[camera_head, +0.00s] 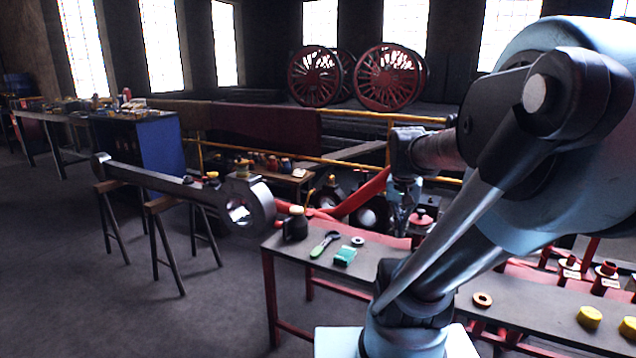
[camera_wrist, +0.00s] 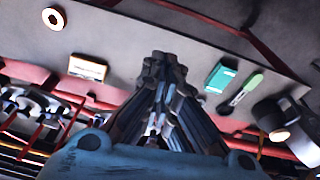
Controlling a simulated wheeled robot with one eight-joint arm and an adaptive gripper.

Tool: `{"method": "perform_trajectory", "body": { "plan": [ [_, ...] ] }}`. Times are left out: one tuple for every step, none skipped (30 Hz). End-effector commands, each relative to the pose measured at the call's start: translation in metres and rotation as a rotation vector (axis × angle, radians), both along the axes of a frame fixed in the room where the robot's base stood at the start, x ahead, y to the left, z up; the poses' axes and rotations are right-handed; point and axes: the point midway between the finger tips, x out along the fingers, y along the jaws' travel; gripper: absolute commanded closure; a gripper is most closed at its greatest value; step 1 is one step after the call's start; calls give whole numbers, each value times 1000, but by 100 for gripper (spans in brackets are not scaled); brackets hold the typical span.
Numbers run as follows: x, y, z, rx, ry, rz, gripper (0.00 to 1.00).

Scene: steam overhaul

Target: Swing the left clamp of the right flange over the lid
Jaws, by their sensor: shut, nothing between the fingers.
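My gripper (camera_head: 402,208) hangs fingers-down beyond the bench in the head view, partly hidden by my arm. The wrist view shows its fingers (camera_wrist: 165,65) closed together with nothing between them. A red round piece with a dark knob (camera_head: 421,217) stands just right of the gripper in the head view. It may be a flange lid, but I cannot tell. I cannot make out the left clamp or the right flange for certain in either view. My arm covers much of the middle and right.
Yellow pieces (camera_head: 590,317) lie at right. A large steel rod (camera_head: 180,186) rests on trestles at left. Floor at left front is clear.

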Motion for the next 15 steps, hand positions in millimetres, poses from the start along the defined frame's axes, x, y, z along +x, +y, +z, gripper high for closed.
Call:
{"method": "perform_trajectory", "body": {
  "plan": [
    [-11, 7, -9, 2, -5, 54, 100],
    [-17, 10, -14, 3, -8, 87, 100],
    [-25, 15, -21, 5, -11, 130, 100],
    [-30, 18, -26, 5, -14, 162, 100],
    [-35, 21, -31, 6, -17, 194, 100],
    [-41, 24, -37, 6, -20, 232, 100],
    [-45, 27, -42, 6, -24, 260, 100],
    [-49, 29, -46, 7, -27, 285, 100],
    [-54, 32, -51, 8, -30, 316, 100],
    [-57, 34, -54, 8, -32, 338, 100],
    [-59, 35, -58, 8, -34, 354, 100],
    [-62, 37, -61, 8, -36, 376, 100],
    [-64, 38, -63, 7, -37, 388, 100],
    [-66, 38, -65, 7, -38, 398, 100],
    [-67, 39, -67, 7, -39, 409, 100]
  ]
}}
